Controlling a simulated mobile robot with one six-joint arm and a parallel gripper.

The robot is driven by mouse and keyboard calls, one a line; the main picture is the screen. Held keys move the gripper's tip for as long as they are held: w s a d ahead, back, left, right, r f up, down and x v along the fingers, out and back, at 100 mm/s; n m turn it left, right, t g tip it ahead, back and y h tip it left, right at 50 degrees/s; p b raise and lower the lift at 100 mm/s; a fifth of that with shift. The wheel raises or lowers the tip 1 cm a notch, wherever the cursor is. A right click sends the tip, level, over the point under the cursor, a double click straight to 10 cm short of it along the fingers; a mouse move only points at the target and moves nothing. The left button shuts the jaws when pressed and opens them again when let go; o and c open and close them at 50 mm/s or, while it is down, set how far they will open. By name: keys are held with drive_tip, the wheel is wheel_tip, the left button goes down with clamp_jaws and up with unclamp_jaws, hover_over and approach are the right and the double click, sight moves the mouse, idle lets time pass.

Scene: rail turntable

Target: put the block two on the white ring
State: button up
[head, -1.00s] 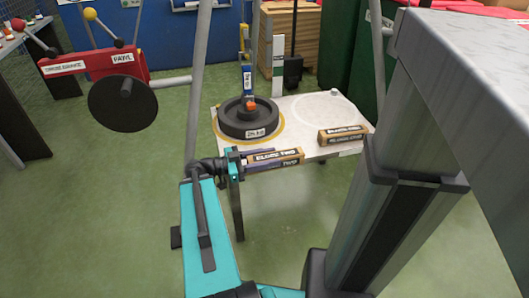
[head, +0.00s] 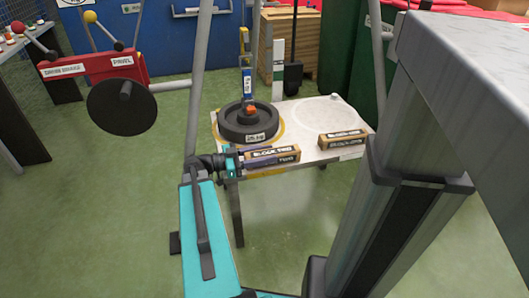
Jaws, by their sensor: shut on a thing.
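My gripper (head: 257,154) is shut on block two (head: 287,154), a long brown block with a white label reading like "BLOCK TWO". It holds the block about level at the front edge of the white table, and I cannot tell how high above the top it is. The white ring (head: 294,119) is a faint pale circle on the right half of the table, behind and to the right of the held block. No object stands inside the ring.
A second labelled brown block (head: 343,138) lies at the table's front right, near the ring. A black round weight (head: 248,124) sits on a yellow ring at the left, with an orange piece on top. My grey column stands to the right of the table (head: 220,152).

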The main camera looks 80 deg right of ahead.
drive_tip(key=shift+w+d+f+b, duration=0.15)
drive_tip(key=shift+w+d+b, duration=0.05)
drive_tip(key=shift+d+b, duration=0.25)
drive_tip(key=shift+w+d+r, duration=0.1)
drive_tip(key=shift+d+r, duration=0.1)
drive_tip(key=shift+r, duration=0.05)
drive_tip(key=shift+f+b, duration=0.2)
drive_tip(key=shift+b, duration=0.35)
drive_tip(key=o, duration=1.3)
drive_tip(key=shift+c, duration=0.2)
drive_tip(key=shift+r+p, duration=0.1)
drive_tip(key=shift+p, duration=0.5)
drive_tip(key=shift+w, duration=0.15)
drive_tip(key=p+v, duration=0.1)
drive_tip(key=v, duration=0.3)
drive_tip(key=p+v, duration=0.1)
drive_tip(key=v, duration=0.4)
drive_tip(key=p+v, duration=0.1)
drive_tip(key=v, duration=0.3)
drive_tip(key=shift+w+a+f, duration=0.25)
drive_tip(key=shift+f, duration=0.05)
